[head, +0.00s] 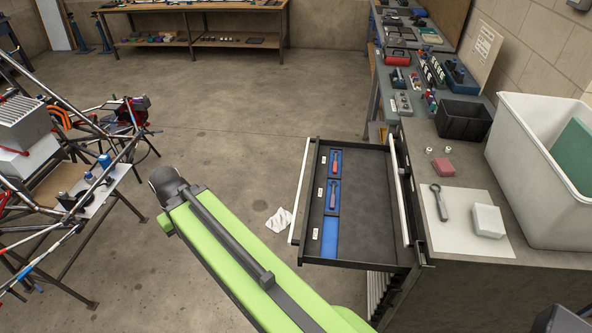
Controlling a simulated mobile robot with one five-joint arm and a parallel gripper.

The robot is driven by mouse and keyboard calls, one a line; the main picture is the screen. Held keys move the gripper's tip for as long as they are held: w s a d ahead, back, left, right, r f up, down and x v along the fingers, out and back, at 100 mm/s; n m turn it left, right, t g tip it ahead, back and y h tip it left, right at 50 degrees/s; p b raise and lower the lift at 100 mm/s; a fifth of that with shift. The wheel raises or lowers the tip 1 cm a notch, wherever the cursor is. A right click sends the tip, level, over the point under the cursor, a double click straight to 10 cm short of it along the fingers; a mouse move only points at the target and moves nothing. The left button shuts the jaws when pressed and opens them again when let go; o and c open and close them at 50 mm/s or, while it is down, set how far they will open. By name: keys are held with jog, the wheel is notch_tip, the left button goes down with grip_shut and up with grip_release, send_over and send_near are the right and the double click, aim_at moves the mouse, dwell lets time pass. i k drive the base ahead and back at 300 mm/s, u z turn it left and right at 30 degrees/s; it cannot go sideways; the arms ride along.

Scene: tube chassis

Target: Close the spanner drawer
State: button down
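The spanner drawer (376,245) is pulled far out of the workbench, its front with a long pale handle bar (300,190) facing left. Inside, a blue-lined strip has three labelled slots. Two slots hold red-handled tools, an upper one (336,162) and a lower one (333,196). The bottom slot (330,238) is bare blue. The rest of the drawer floor is dark and empty. My green arm reaches up from the bottom, left of the drawer and apart from it in the picture. Its dark rounded end shows, but I see no gripper fingers.
On the workbench (465,160), a grey spanner (438,203) and a white block (487,221) lie on a pale sheet. A large white bin (535,200) and a black bin (463,119) stand there. A tube chassis (85,180) is at left. A crumpled rag (279,220) lies on open floor.

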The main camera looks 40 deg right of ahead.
aim_at(364, 231)
jog(key=i, duration=0.9)
jog(key=u, duration=0.05)
